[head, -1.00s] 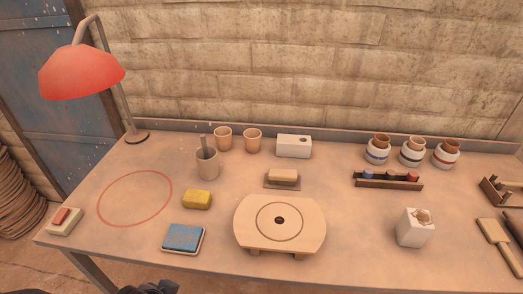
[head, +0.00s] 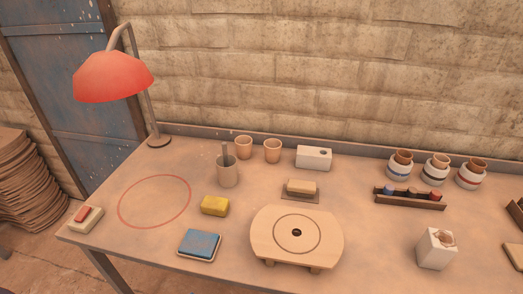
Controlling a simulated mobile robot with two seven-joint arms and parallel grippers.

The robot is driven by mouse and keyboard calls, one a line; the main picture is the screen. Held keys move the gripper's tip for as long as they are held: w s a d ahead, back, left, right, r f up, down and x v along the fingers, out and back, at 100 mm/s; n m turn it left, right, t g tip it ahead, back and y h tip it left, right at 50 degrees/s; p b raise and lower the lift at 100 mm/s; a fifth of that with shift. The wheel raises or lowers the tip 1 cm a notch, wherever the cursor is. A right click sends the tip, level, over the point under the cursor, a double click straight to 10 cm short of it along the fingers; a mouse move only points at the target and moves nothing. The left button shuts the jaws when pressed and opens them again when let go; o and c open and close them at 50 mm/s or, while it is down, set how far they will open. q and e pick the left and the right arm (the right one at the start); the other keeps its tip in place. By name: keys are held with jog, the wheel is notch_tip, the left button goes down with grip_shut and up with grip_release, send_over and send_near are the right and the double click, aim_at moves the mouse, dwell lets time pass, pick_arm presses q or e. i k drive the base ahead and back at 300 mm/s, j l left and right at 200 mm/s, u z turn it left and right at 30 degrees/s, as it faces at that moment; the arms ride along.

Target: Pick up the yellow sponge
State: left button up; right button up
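The yellow sponge (head: 215,206) is a small block lying on the table, left of the round wooden stand and behind the blue pad. Nothing touches it and it is fully visible. Neither of my grippers shows in the head view now.
The table (head: 150,244) holds a blue pad (head: 200,244), a round wooden stand (head: 297,233), a grey cup (head: 228,172) with a tool in it, and a red lamp (head: 113,78). A red outlined ring (head: 154,202) encloses bare tabletop. A white box (head: 436,248) stands at right.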

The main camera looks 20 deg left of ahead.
aim_at(210, 205)
jog(key=k+j+u, duration=0.1)
jog(key=u, duration=0.35)
jog(key=k+j+u, duration=0.15)
jog(key=u, duration=0.3)
jog(key=k, duration=0.1)
